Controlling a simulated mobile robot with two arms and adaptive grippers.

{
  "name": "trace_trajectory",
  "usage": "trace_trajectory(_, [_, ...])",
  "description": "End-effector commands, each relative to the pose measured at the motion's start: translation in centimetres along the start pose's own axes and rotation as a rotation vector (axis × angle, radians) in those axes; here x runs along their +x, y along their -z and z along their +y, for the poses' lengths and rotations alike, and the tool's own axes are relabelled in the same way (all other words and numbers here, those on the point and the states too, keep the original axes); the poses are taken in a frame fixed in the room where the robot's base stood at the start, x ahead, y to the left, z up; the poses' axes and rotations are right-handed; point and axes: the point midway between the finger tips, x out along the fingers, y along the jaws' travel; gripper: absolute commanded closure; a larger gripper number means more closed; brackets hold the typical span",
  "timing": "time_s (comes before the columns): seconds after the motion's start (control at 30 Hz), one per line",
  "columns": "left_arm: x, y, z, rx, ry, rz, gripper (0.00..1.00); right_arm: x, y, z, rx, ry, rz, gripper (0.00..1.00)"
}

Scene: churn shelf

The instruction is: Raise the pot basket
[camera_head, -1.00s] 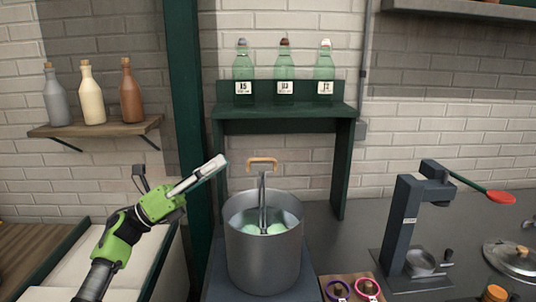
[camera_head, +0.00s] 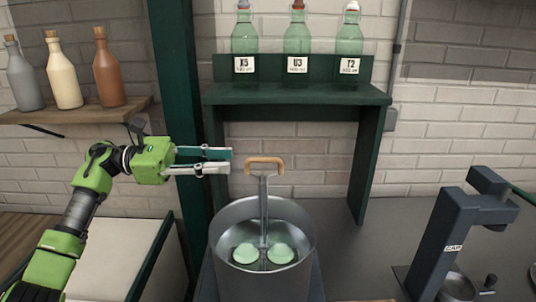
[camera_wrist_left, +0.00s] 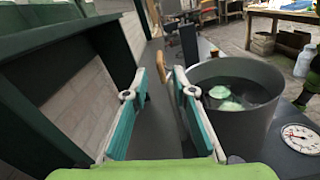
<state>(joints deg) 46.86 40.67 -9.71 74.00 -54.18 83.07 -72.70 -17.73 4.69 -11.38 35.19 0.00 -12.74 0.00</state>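The metal pot (camera_head: 222,240) stands below the green shelf in the head view. The pot basket's upright rod (camera_head: 264,210) rises from it, topped by a wooden handle (camera_head: 264,161). Two pale green discs (camera_head: 247,253) show inside the pot, and the basket's lower part is mostly hidden. My left gripper (camera_head: 229,161) is open and empty, pointing right, with its fingertips just left of the handle and apart from it. In the left wrist view the handle (camera_wrist_left: 163,71) shows beyond the gap between the fingers, near the pot (camera_wrist_left: 235,130). My right gripper is not in view.
The green shelf (camera_head: 296,94) with labelled bottles stands behind the pot. A dark green post (camera_head: 180,110) is behind my left gripper. A wooden shelf with bottles (camera_head: 75,112) is at left. A dark press-like stand (camera_head: 445,235) is at right. A dial (camera_wrist_left: 302,138) lies beside the pot.

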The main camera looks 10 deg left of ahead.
Motion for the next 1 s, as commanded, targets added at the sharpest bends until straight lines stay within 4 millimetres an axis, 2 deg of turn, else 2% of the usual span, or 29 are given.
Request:
trace_trajectory(0.03, [1.3,-0.4,0.0,-0.003,0.004,-0.003,0.75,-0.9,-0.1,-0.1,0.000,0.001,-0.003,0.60])
trace_trajectory(0.2, [5.0,-0.5,0.0,-0.002,0.003,-0.004,0.75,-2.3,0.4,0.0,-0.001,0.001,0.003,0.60])
trace_trajectory(0.4, [8.5,-0.4,0.1,-0.004,0.001,-0.004,0.75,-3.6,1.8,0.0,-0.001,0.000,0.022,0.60])
trace_trajectory(0.5, [9.7,-0.3,0.0,-0.004,0.001,-0.004,0.75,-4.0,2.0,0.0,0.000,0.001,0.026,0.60])
trace_trajectory(0.7, [10.5,-0.1,0.1,-0.003,-0.001,-0.002,0.75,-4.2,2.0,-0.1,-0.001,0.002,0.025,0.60])
trace_trajectory(0.93, [10.6,0.0,0.0,-0.003,-0.001,-0.002,0.75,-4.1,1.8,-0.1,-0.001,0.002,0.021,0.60])
trace_trajectory(1.0, [10.6,0.0,0.0,-0.003,-0.001,-0.002,0.93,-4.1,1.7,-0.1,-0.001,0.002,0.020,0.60])
